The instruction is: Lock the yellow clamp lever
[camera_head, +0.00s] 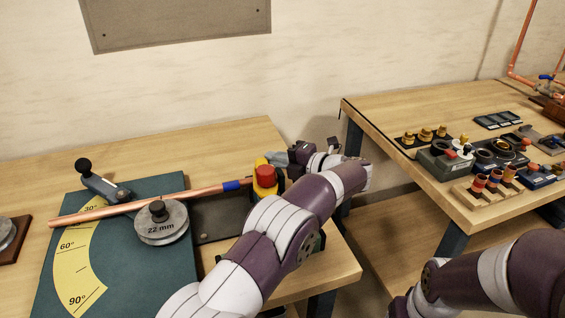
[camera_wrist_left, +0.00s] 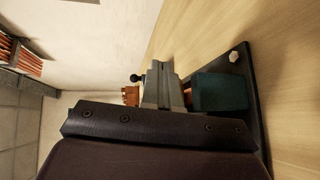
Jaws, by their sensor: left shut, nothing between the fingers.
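The yellow clamp lever (camera_head: 261,162) shows beside a red knob (camera_head: 265,175) at the right end of the bending board. My left arm and gripper partly hide the clamp. My left gripper (camera_head: 270,158) is shut and empty, with its tips just behind and right of the red knob. Whether it touches the lever I cannot tell. A copper tube (camera_head: 140,204) with a blue band (camera_head: 231,185) runs along the board to the clamp. My right gripper is out of view.
The teal bending board (camera_head: 105,270) has a yellow angle scale (camera_head: 72,262), a 22 mm former (camera_head: 160,228) and a black-knobbed handle (camera_head: 104,187). A gap separates this bench from the right bench (camera_head: 385,110), which carries several fittings and tools. Bare wood lies behind the board.

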